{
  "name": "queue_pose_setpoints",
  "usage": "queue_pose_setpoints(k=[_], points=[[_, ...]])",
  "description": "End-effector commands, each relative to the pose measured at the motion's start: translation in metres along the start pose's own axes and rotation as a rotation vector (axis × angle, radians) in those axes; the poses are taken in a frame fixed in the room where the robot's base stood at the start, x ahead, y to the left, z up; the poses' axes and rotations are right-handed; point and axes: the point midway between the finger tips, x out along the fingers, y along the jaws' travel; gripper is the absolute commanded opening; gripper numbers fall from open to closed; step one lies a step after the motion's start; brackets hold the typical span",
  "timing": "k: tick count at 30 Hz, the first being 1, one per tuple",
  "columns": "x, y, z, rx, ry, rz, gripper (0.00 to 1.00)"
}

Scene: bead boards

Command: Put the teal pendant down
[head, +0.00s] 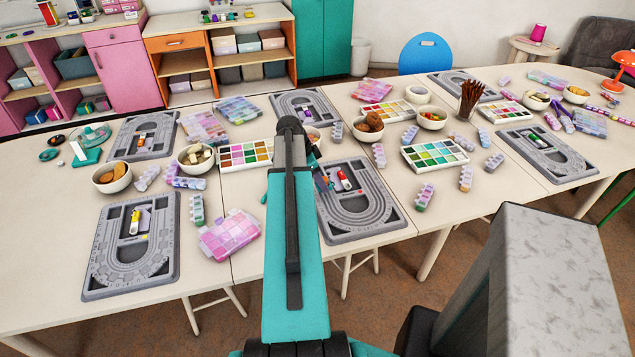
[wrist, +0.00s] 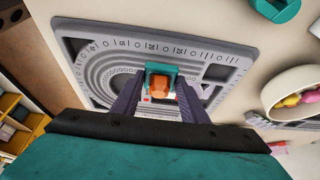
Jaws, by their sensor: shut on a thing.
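In the wrist view my gripper (wrist: 160,82) is shut on the teal pendant (wrist: 160,67), a small squarish teal piece between the two dark fingers. An orange piece (wrist: 160,87) shows in front of it between the fingers; I cannot tell whether it is part of the pendant. A grey bead board (wrist: 215,52) with grooves and a printed scale lies beneath. In the head view my gripper (head: 322,180) is over the left part of the middle grey bead board (head: 375,225), partly hidden by my arm. I cannot tell whether the pendant touches the board.
A red and white piece (head: 345,181) lies in the board's centre. A palette of coloured wells (head: 246,154) and a pink bead box (head: 230,234) are to its left. A bowl with pink and yellow things (wrist: 272,95) stands beside the board.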

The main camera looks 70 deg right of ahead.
Motion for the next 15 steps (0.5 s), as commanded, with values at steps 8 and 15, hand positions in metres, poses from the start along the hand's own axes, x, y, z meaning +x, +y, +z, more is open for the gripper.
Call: queue_pose_setpoints(k=[8, 15], points=[[0.0, -0.021, 0.004, -0.001, 0.0, 0.0, 0.18], [0.0, -0.021, 0.005, -0.001, 0.0, 0.0, 0.18]])
